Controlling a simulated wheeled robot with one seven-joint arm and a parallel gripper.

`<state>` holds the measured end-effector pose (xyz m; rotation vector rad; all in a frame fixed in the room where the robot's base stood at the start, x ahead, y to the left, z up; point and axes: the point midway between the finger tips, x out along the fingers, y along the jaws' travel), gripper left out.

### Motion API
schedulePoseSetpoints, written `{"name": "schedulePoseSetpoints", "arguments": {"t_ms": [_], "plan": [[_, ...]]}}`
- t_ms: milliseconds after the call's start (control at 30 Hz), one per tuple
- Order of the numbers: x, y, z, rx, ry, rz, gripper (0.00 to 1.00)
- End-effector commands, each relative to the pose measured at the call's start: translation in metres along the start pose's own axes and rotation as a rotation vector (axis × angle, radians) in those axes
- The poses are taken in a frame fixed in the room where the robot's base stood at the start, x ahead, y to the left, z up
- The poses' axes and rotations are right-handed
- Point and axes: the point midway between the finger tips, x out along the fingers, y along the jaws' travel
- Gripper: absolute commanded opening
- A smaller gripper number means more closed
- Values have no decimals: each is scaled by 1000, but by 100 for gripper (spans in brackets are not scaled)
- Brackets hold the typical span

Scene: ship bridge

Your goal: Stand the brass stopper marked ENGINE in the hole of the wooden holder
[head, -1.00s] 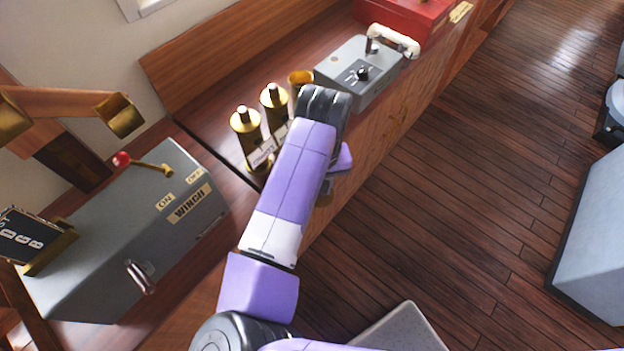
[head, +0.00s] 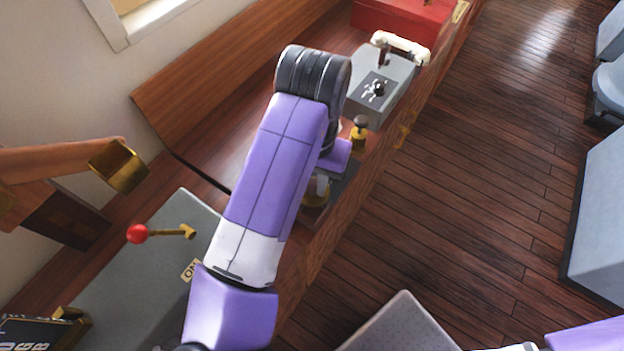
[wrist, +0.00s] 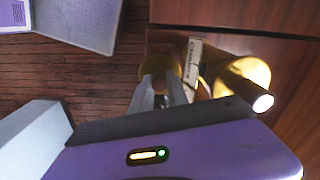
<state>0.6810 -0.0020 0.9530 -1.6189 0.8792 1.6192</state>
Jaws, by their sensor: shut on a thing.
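My gripper (wrist: 161,92) is shut on a brass stopper, whose wide round part (wrist: 155,66) shows beyond the fingers in the wrist view.
A small brass fitting with a dark top (head: 359,134) stands by the grey control box (head: 378,88). A red box (head: 405,14) lies beyond. The grey winch box (head: 150,262) with its red-knobbed lever (head: 138,234) is at the left.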

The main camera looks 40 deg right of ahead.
Motion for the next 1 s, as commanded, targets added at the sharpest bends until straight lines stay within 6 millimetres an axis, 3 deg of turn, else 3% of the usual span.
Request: {"name": "schedulePoseSetpoints", "arguments": {"t_ms": [1000], "plan": [[69, 0, 0, -1, 1, 1, 0]]}}
